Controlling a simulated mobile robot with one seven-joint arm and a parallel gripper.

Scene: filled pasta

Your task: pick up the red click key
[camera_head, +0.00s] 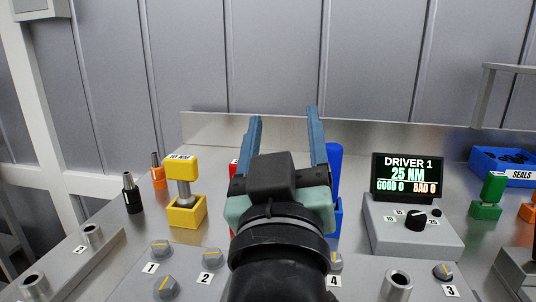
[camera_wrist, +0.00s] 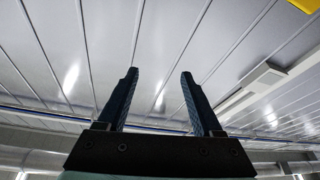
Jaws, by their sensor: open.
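In the head view, my gripper (camera_head: 284,113) is open and empty, with its two blue fingers pointing up and away from the camera. A thin strip of a red object (camera_head: 233,168) shows at the left edge of my gripper. My gripper hides most of it, so I cannot tell its full shape; it may be the red click key. In the wrist view, my gripper (camera_wrist: 159,73) has its fingers apart with nothing between them. That view shows wall or ceiling panels and no red key.
A yellow key in its yellow holder (camera_head: 185,210) stands to the left, a blue one (camera_head: 335,160) just right of my gripper. The DRIVER 1 display (camera_head: 408,178), a green key (camera_head: 487,198) and a blue SEALS bin (camera_head: 500,172) are at right. Knobs (camera_head: 162,249) line the front.

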